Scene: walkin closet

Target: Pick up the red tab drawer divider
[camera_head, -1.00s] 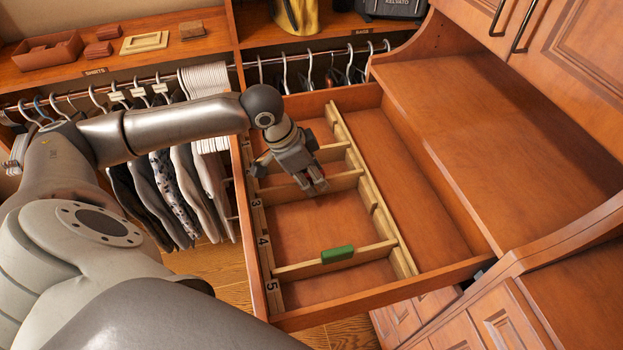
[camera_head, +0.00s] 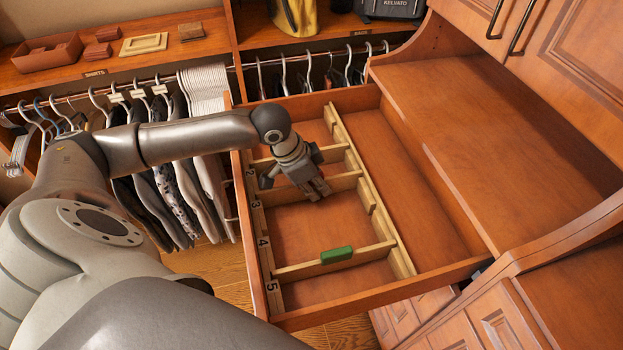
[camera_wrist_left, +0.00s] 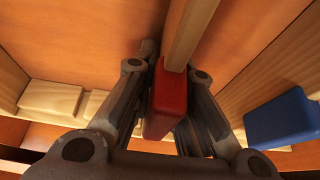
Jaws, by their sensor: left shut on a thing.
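The red tab (camera_wrist_left: 168,105) sits on the top edge of a pale wooden divider (camera_wrist_left: 191,30) in the left wrist view. My left gripper (camera_head: 319,191) reaches down into the open drawer (camera_head: 310,318) and is shut on the red tab, with a finger on each side. In the head view the gripper hides the tab. The divider (camera_head: 345,181) it seems to belong to stands across the drawer near number 3. I cannot tell whether it is lifted from its slots. My right gripper is not in view.
A green-tab divider (camera_head: 337,255) stands nearer, between numbers 4 and 5. A blue tab (camera_wrist_left: 283,120) is beside the gripper in the left wrist view. Hanging clothes (camera_head: 170,190) are left of the drawer. The drawer's right compartment (camera_head: 400,170) is empty.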

